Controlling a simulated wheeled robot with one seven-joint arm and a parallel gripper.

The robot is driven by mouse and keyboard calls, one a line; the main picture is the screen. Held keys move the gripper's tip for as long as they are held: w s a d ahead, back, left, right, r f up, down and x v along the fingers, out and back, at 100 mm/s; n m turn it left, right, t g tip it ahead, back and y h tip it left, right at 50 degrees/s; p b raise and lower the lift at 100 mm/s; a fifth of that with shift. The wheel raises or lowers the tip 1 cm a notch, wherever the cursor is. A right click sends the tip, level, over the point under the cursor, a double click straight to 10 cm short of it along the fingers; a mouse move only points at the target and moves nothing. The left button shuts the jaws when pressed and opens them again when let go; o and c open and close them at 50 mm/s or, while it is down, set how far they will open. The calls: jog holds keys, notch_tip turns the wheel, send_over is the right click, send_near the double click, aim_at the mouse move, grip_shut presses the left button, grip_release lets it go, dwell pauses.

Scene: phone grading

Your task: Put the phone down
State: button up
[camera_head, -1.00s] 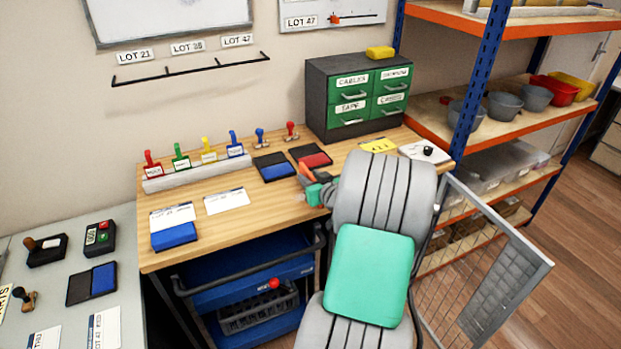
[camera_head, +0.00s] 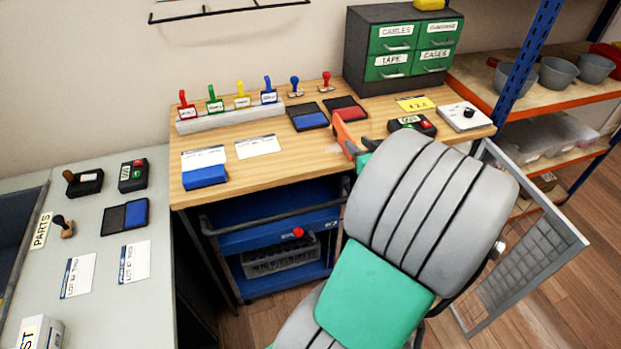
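My gripper (camera_head: 346,138) is over the front right part of the wooden bench (camera_head: 300,155), seen from behind past my grey and green arm. One orange finger shows clearly; the rest is hidden by my arm. I cannot tell whether it is open or shut, or whether it holds anything. I cannot make out a phone for certain. A small pale patch shows beside the finger, too faint to name.
Ink pads (camera_head: 308,117), a stamp rack (camera_head: 230,117) and cards (camera_head: 258,146) occupy the bench. A button box (camera_head: 412,124) and white device (camera_head: 464,116) stand at right. Green drawers (camera_head: 398,58) stand behind. Bare wood lies front centre. A grey table (camera_head: 110,215) adjoins at left.

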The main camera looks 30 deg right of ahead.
jog(key=w+a+f+n+g+y, duration=0.2)
jog(key=a+g, duration=0.1)
jog(key=a, duration=0.7)
jog(key=w+a+f+n+g+y, duration=0.2)
jog(key=a+g+y, duration=0.1)
jog(key=a, duration=0.7)
jog(key=s+a+r+g+h, duration=0.1)
jog(key=s+a+g, duration=0.3)
jog(key=s+a, duration=0.7)
jog(key=shift+a+r+m+g, duration=0.3)
jog(key=shift+a+r+m, duration=0.1)
jog(key=shift+a, duration=0.2)
